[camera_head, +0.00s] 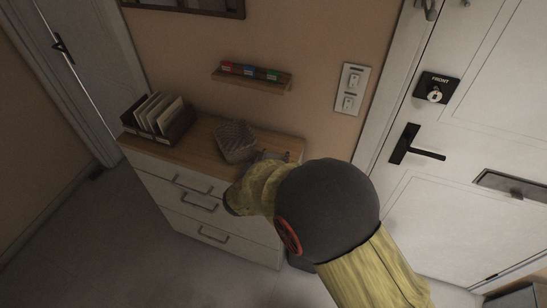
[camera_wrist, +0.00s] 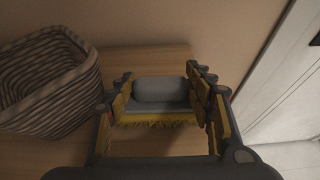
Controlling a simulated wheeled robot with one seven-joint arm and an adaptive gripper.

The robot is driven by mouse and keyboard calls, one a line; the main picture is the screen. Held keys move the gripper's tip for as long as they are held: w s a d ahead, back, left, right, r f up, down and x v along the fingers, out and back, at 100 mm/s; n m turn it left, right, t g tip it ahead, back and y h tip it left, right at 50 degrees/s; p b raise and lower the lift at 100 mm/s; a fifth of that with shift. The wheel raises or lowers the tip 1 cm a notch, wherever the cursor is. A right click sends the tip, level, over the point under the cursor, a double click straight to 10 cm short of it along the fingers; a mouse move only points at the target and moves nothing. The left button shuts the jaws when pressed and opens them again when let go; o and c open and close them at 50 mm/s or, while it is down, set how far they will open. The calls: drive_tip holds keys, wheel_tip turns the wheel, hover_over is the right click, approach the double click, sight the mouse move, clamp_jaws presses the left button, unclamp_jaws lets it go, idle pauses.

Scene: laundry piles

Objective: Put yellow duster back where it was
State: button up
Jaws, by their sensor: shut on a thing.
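The yellow duster (camera_wrist: 160,92) has a grey rounded top and a yellow fringe along its lower edge. In the wrist view it sits between the two fingers of my gripper (camera_wrist: 162,80), which is shut on it. The duster is over the right end of the wooden top of the dresser (camera_wrist: 150,142); I cannot tell whether it touches the wood. In the head view my gripper (camera_head: 272,156) is at the right end of the dresser (camera_head: 195,147), partly hidden by my arm, and the duster cannot be made out there.
A striped basket (camera_head: 236,141) stands left of my gripper; it also shows in the wrist view (camera_wrist: 45,85). A file holder (camera_head: 158,118) is at the dresser's left end. A wall shelf (camera_head: 251,78) holds small coloured items. Switches (camera_head: 351,88) and a white door (camera_head: 450,140) are right.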

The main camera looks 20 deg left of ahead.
drive_tip(key=o, duration=1.1)
drive_tip(key=shift+r+p, duration=0.15)
drive_tip(key=shift+p, duration=0.15)
drive_tip(key=p+v, duration=0.2)
drive_tip(key=v, duration=1)
